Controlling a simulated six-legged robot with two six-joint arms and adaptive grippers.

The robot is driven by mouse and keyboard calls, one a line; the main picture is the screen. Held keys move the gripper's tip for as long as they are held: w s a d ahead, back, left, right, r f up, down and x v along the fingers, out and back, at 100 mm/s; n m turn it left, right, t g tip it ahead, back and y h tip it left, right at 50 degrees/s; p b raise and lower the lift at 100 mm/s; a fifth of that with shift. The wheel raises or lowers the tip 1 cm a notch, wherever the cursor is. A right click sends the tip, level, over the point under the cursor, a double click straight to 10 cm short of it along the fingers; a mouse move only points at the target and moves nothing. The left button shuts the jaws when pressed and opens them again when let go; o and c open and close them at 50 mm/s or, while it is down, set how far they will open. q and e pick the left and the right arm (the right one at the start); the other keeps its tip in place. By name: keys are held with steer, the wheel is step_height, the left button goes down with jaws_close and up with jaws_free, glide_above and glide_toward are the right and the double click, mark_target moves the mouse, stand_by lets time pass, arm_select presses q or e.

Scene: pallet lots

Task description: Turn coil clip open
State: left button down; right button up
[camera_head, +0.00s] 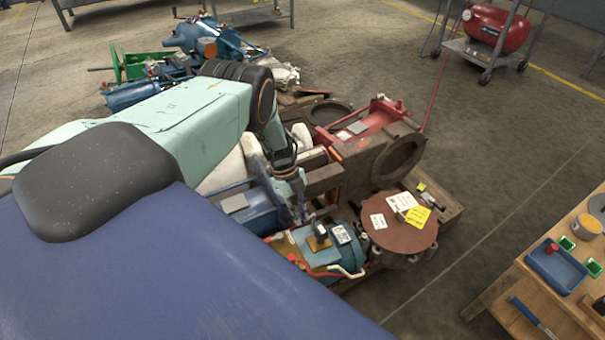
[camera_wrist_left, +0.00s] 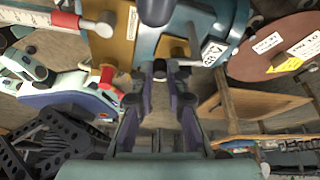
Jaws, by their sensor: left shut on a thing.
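My left gripper (camera_head: 303,214) reaches down over the teal machine (camera_head: 327,258) on the crowded pallet. In the left wrist view its fingertips (camera_wrist_left: 167,67) are close together at the machine's edge, shut on a small part that I take to be the coil clip; the fingers mostly hide it. The clip's turn angle cannot be made out. A black knob on a yellow base (camera_head: 319,235) stands on the machine beside the gripper. The machine also shows in the left wrist view (camera_wrist_left: 205,22), with a white label. My right gripper is not in view.
A brown disc (camera_head: 390,235) with white and yellow tags lies right of the machine. A red frame (camera_head: 372,122) and a dark ring (camera_head: 404,160) lie behind. Red and white hoses (camera_head: 318,272) run along the machine's front. Open floor lies to the right, before a wooden table (camera_head: 555,290).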

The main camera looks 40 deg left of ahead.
arm_select(q)
steer(key=shift+w+a+m+g+b, duration=0.15)
steer(key=shift+a+m+g+b, duration=0.2)
steer(key=shift+m, duration=0.3)
steer(key=shift+w+a+m+g+b, duration=0.15)
steer(key=shift+m+b, duration=0.25)
steer(key=shift+m, duration=0.25)
steer(key=c, duration=1.3)
jaws_free()
steer(key=shift+c, duration=0.2)
